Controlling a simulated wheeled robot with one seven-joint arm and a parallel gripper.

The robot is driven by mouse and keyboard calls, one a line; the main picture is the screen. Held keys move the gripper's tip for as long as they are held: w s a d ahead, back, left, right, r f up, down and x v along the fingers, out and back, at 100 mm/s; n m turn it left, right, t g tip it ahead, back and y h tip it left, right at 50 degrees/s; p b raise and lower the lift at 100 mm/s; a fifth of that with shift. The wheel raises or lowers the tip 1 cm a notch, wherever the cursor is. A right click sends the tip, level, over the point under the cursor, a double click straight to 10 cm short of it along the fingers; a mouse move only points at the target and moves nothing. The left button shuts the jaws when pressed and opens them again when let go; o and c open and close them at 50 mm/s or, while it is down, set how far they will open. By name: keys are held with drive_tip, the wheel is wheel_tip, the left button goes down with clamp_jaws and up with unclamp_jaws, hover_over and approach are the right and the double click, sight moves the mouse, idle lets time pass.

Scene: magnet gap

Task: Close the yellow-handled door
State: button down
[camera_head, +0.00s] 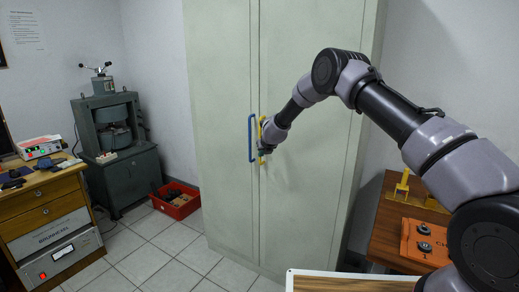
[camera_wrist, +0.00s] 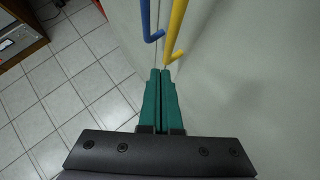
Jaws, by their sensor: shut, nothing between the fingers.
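A tall pale green cabinet has two doors. The right door (camera_head: 310,150) carries a yellow handle (camera_head: 262,135), and the left door (camera_head: 222,130) carries a blue handle (camera_head: 250,138). Both doors look flush, with a thin seam between them. My gripper (camera_head: 264,150) is at the yellow handle's lower part and partly hides it. In the wrist view, my gripper's green fingers (camera_wrist: 160,73) are shut together with nothing between them. Their tips are near the seam, just below the lower ends of the yellow handle (camera_wrist: 176,40) and blue handle (camera_wrist: 150,25). I cannot tell whether they touch the door.
A wooden table edge (camera_head: 350,284) is at the front. A red crate (camera_head: 176,200) is on the tiled floor at left, near a grey-green machine (camera_head: 122,160) and a wooden drawer desk (camera_head: 45,215).

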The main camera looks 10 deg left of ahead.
drive_tip(key=s+r, duration=0.7)
drive_tip(key=s+d+r+n+y, duration=0.1)
drive_tip(key=s+d+r+n, duration=0.2)
drive_tip(key=d+r, duration=0.35)
drive_tip(key=s+d+r+n+y, duration=0.1)
drive_tip(key=s+d+r+n, duration=0.15)
drive_tip(key=r, duration=0.75)
drive_tip(key=s+d+r+n+y, duration=0.1)
drive_tip(key=s+d+r+n, duration=0.25)
drive_tip(key=d+r, duration=0.35)
drive_tip(key=s+d+r+n, duration=0.4)
drive_tip(key=s+r, duration=0.1)
drive_tip(key=s, duration=0.2)
drive_tip(key=s+d+r+n, duration=0.4)
drive_tip(key=s+d+r, duration=0.1)
drive_tip(key=s, duration=0.1)
drive_tip(key=s+d+f+n+h, duration=0.1)
drive_tip(key=s+d+n, duration=0.2)
drive_tip(key=s, duration=0.5)
drive_tip(key=s+d+f+n+h, duration=0.1)
drive_tip(key=s+d+n+h, duration=0.1)
drive_tip(key=s+d, duration=0.3)
drive_tip(key=s+d+f+n+g+h, duration=0.1)
drive_tip(key=s+d+n, duration=0.3)
drive_tip(key=s, duration=0.6)
drive_tip(key=shift+s+f+n+h, duration=0.15)
drive_tip(key=shift+s+n+h, duration=0.15)
drive_tip(key=shift+n, duration=0.2)
